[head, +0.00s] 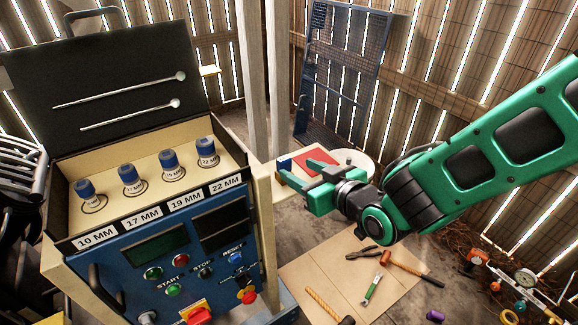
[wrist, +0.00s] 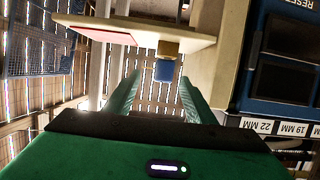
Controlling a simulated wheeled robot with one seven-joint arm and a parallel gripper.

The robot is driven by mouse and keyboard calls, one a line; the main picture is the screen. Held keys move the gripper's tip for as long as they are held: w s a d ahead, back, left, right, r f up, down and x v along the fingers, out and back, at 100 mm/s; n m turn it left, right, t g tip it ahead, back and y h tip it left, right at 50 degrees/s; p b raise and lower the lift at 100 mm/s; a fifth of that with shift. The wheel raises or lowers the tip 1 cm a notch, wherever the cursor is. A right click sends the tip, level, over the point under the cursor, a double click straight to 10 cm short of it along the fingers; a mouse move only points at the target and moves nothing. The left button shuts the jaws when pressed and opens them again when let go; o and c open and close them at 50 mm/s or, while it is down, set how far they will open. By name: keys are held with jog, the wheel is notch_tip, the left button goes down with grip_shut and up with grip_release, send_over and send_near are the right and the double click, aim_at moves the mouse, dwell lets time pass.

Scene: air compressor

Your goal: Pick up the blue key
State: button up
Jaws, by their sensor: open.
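The blue key (head: 284,163) is a small blue block at the left end of a small wooden shelf beside the machine. In the wrist view the blue key (wrist: 164,70) shows with a tan part joining it to the shelf; this view is upside down. My gripper (head: 300,174) is open and empty, its green fingers pointing left towards the key. In the wrist view my gripper (wrist: 159,80) has one finger on each side of the key's line, with the key appearing between the tips. I cannot tell exactly how far ahead it is.
The shelf (wrist: 75,20) carries a red panel (head: 316,160). The blue control machine (head: 190,255) with its open case and blue-capped sockets stands close on the left. A wooden post (head: 265,215) is near the shelf. Tools, including a hammer (head: 410,268), lie on a floor board.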

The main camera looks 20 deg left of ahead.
aim_at(287, 165)
jog(key=x, duration=0.4)
jog(key=shift+s+a+r, duration=0.1)
jog(key=shift+s+a, duration=0.05)
jog(key=shift+a, duration=0.3)
jog(key=shift+x, duration=3.3)
jog(key=c, duration=1.2)
jog(key=shift+o, duration=0.2)
